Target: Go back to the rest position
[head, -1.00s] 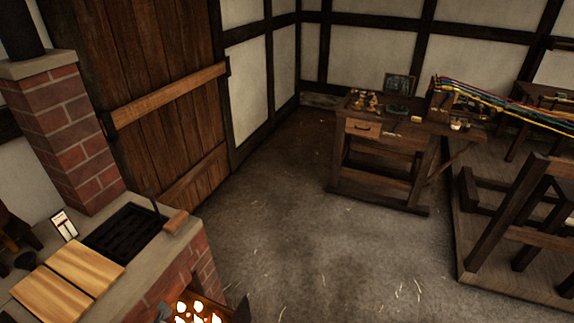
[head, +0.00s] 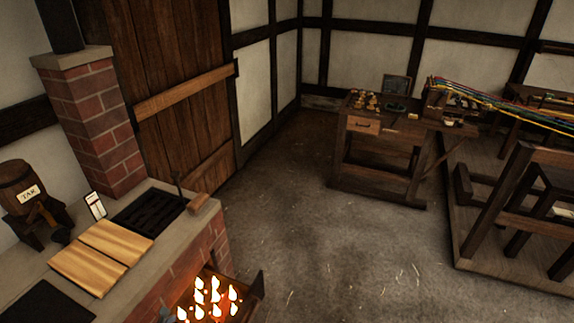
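Neither of my grippers shows in the head view, and no part of my arms is in sight. I cannot see what, if anything, they hold. The rest position itself is not marked by anything visible.
A brick hearth (head: 170,270) with wooden boards (head: 101,258), a black grate (head: 148,213) and a tar barrel (head: 22,190) stands left. Flames burn in its open firebox (head: 247,300). A wooden workbench (head: 377,178) stands back right, beside a timber frame (head: 497,205) with colored ropes (head: 510,106). Floor between is clear.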

